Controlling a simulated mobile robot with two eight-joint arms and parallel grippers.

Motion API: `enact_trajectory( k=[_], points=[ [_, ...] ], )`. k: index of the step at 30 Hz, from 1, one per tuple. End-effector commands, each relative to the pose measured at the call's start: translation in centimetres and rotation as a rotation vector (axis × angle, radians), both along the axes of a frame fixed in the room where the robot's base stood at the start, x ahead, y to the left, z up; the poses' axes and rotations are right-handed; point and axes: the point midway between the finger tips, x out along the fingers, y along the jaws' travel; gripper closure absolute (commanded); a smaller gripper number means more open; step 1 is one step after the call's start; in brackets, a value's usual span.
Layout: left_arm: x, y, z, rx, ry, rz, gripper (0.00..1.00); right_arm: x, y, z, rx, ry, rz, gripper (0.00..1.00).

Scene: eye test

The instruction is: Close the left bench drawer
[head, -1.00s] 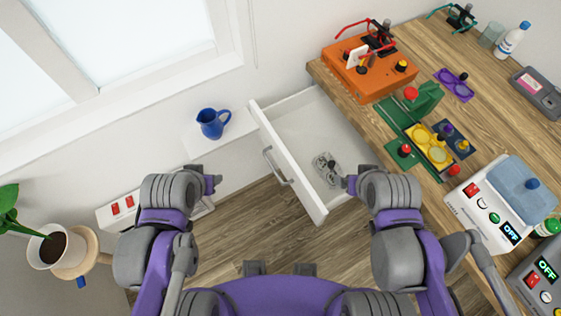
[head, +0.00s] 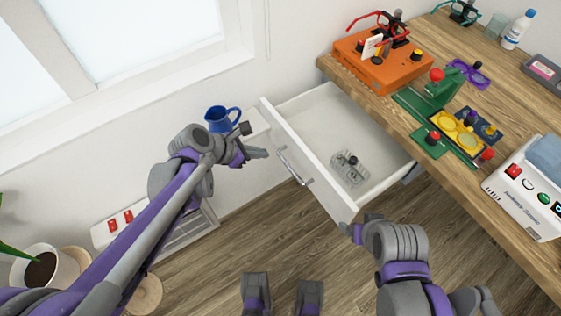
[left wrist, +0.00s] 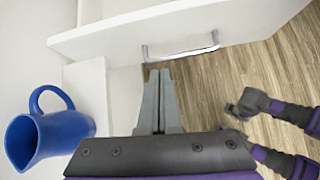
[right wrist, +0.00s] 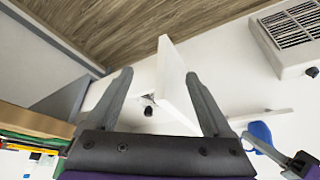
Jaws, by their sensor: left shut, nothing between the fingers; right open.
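The white bench drawer (head: 310,118) is pulled out from under the wooden bench, with a metal bar handle (head: 293,166) on its front. A small clear item with dark parts (head: 350,172) lies inside. My left gripper (head: 257,153) is shut and empty, just left of the drawer front near the handle. In the left wrist view its fingers (left wrist: 161,72) point at the handle (left wrist: 182,52); I cannot tell if they touch. My right gripper (head: 348,228) is by the drawer front's near corner. In the right wrist view it is open (right wrist: 158,75), with the drawer front (right wrist: 178,85) beyond its fingers.
A blue jug (head: 220,119) stands on a white ledge left of the drawer, close to my left gripper. The bench top (head: 440,52) holds an orange box (head: 380,65), a green stand (head: 438,90) and a white device (head: 530,190). The wooden floor (head: 270,235) is clear before the drawer.

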Motion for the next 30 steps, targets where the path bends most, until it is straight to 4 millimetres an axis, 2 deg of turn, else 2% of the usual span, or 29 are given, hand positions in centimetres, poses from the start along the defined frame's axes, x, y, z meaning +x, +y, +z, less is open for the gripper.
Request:
enact_trajectory(
  k=[3, 8, 21, 30],
  points=[
    [0.9, -0.4, -0.8, -0.069, 0.051, 0.067, 1.00, 0.0, 0.0, -0.6, 0.000, 0.002, 0.000, 0.15],
    [1.6, -1.3, -1.7, -0.084, 0.062, 0.080, 1.00, -0.1, 0.0, -0.8, 0.000, 0.002, 0.000, 0.15],
    [4.6, -5.5, -6.9, -0.081, 0.060, 0.078, 1.00, -0.2, 0.0, -1.8, 0.000, 0.006, 0.000, 0.15],
    [5.1, -6.1, -7.7, -0.080, 0.060, 0.080, 1.00, -0.2, 0.0, -1.9, 0.000, 0.006, 0.000, 0.15]
  ],
)
